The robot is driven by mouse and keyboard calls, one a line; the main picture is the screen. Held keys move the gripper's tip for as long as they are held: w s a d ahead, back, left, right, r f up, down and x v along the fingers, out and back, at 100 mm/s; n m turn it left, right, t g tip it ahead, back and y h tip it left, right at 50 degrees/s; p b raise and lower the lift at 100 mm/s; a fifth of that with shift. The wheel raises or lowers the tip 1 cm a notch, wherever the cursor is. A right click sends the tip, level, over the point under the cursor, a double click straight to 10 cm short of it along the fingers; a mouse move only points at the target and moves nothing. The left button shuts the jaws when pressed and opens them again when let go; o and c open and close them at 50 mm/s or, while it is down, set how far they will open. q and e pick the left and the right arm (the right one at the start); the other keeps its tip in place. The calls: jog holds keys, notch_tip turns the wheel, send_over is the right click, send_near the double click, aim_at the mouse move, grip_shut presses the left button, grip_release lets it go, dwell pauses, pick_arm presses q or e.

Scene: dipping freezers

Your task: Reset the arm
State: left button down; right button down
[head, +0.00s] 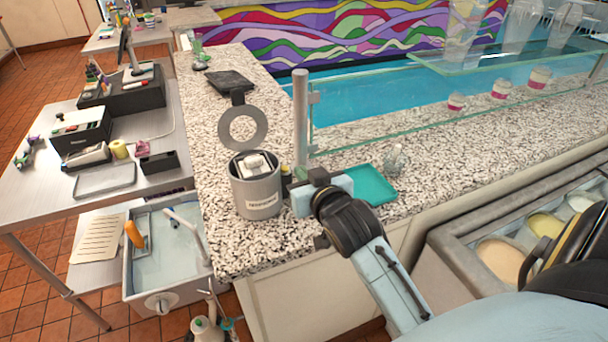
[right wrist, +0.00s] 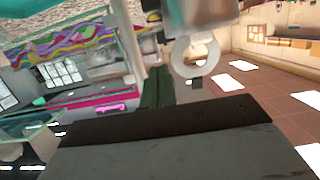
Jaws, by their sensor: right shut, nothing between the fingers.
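My right arm (head: 375,260) reaches in from the lower right over the granite counter (head: 300,235). My right gripper (head: 300,190) is at the right side of a grey cylindrical canister (head: 256,195) with its round lid raised. The fingers are shut and empty; whether they touch the canister is hard to tell. In the right wrist view the dark fingers (right wrist: 155,88) stand together, with a pale ring (right wrist: 195,57) beyond them. My left gripper is not in view.
A teal tray (head: 371,186) and a small clear jar (head: 395,161) are right of the gripper. A metal post (head: 301,110) and glass guard (head: 400,125) stand behind. Ice-cream tubs (head: 505,258) are at the right. A sink (head: 165,260) is at the left.

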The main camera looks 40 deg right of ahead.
dwell(0.5)
jog(key=s+a+f+n+g+y, duration=0.1)
jog(key=s+a+f+g, duration=0.3)
jog(key=s, duration=0.4)
jog(key=s+a+f+n+g+y, duration=0.1)
jog(key=s+a+f+n+g, duration=0.15)
jog(key=s+f, duration=0.4)
jog(key=s+a+f+n+g+y, duration=0.1)
jog(key=s+a+f+g+y, duration=0.15)
jog(key=s+f+g, duration=0.4)
jog(key=s+f+b, duration=0.2)
jog(key=f+b, duration=0.1)
jog(key=f, duration=1.2)
jog(key=s+f+b, duration=0.2)
jog(key=f+b, duration=0.2)
jog(key=f, duration=1.1)
jog(key=s+d+f+b, duration=0.1)
jog(key=s+f+b, duration=0.1)
jog(key=s+f, duration=0.6)
jog(key=s+d+f+g+h+b, duration=0.1)
jog(key=s+f+b, duration=0.2)
jog(key=s+f, duration=0.5)
notch_tip(320, 180, down, 5)
jog(key=shift+s+d+r, duration=0.2)
jog(key=shift+s+d, duration=0.15)
jog(key=shift+d, duration=0.05)
